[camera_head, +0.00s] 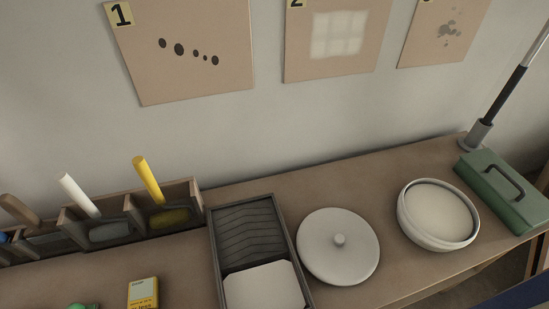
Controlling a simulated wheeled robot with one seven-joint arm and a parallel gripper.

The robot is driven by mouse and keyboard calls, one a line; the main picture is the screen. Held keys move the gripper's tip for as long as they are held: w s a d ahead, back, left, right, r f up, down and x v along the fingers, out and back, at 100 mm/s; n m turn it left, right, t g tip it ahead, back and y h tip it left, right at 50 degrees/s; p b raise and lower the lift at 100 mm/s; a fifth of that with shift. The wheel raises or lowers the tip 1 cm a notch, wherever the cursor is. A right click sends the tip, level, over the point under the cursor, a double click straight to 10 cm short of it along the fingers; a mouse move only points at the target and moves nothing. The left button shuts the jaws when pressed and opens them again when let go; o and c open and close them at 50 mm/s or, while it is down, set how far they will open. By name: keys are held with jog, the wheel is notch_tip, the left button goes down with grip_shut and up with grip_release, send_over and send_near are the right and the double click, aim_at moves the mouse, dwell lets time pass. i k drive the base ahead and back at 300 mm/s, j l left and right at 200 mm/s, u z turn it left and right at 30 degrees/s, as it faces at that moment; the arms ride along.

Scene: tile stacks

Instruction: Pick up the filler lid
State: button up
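A round white lid (338,258) with a small grey knob in its middle lies flat on the wooden bench, right of the centre of the head view. Right of it stands an open white tub (437,216) filled nearly to the rim with pale, smooth filler. The lid and the tub are apart, with a narrow strip of bench between them. My gripper is not in view.
A dark ribbed tray (212,251) stands close left of the lid. A green box (511,194) with a dark handle is right of the tub. Wooden compartments (199,190) with upright handles line the back left. A yellow pack (143,294) lies front left. Numbered boards (192,58) hang on the wall.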

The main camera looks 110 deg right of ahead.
aim_at(336, 246)
jog(key=z, duration=1.65)
jog(key=k+j+z, duration=0.7)
jog(key=k+j, duration=0.15)
jog(key=k, duration=0.15)
